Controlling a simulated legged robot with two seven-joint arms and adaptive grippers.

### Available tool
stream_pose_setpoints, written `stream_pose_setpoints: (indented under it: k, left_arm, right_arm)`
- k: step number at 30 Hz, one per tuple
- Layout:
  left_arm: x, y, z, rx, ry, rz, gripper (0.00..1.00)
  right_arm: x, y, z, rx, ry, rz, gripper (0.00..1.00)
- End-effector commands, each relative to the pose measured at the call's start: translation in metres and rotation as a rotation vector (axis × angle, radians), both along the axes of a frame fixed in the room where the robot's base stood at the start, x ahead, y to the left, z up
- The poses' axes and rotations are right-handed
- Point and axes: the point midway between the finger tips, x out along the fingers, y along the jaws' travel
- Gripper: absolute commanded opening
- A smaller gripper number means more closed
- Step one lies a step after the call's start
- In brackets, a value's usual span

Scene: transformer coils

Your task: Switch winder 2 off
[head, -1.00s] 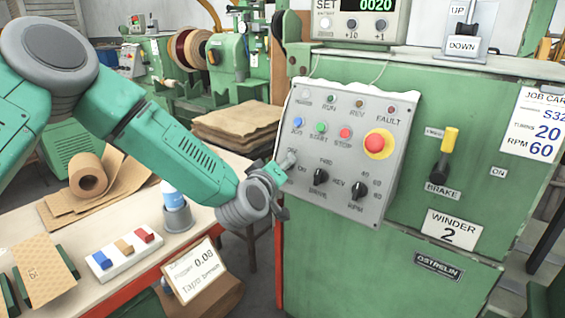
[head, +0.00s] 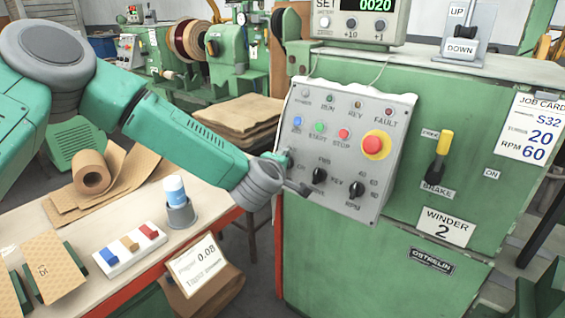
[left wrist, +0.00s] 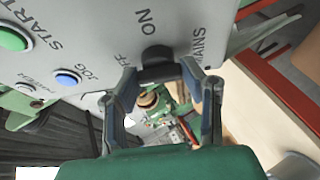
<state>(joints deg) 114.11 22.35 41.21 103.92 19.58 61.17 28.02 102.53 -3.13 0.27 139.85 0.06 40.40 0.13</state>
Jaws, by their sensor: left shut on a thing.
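The grey control panel (head: 343,150) of winder 2 hangs on the front of the green machine, above the "WINDER 2" plate (head: 446,227). My left gripper (head: 293,173) is at the panel's lower left edge and covers the mains switch there in the head view. In the left wrist view the black mains knob (left wrist: 157,54) sits among the marks "ON", "MAINS" and a partly hidden "OFF". My left fingers (left wrist: 160,74) are shut on the knob's grip, one on each side. Which mark the knob points at is unclear. My right gripper is not shown.
The red and yellow emergency button (head: 376,145), green start button (head: 319,127) and red stop button (head: 343,134) are on the same panel. A yellow-topped brake lever (head: 444,143) stands to the right. The bench (head: 150,243) with cup, blocks and paper lies below my left arm.

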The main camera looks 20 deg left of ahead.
Motion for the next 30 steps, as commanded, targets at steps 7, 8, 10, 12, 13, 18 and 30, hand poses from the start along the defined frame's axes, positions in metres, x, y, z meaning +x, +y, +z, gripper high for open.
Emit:
stream_pose_setpoints:
  k: [7,8,10,12,13,18,30]
  left_arm:
    - [-0.0034,-0.0006,-0.0075,-0.018,0.022,0.005,0.08]
    - [-0.0034,-0.0006,-0.0075,-0.018,0.022,0.005,0.08]
    - [-0.0034,-0.0005,-0.0078,-0.018,0.023,0.005,0.08]
    - [-0.0034,-0.0004,-0.0078,-0.018,0.023,0.005,0.08]
    - [-0.0034,-0.0004,-0.0078,-0.018,0.023,0.005,0.08]
    - [-0.0032,-0.0003,-0.0075,-0.018,0.022,0.005,0.57]
    - [-0.0086,-0.0006,0.0009,-0.018,0.011,0.006,0.57]
  right_arm:
    - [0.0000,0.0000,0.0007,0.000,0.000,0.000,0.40]
    - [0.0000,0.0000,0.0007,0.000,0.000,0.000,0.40]
    - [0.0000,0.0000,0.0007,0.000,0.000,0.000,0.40]
    - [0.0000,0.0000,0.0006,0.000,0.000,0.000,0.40]
    - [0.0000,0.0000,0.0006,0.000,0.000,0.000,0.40]
    - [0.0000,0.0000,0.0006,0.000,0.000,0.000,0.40]
    - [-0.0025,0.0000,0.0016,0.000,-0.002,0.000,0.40]
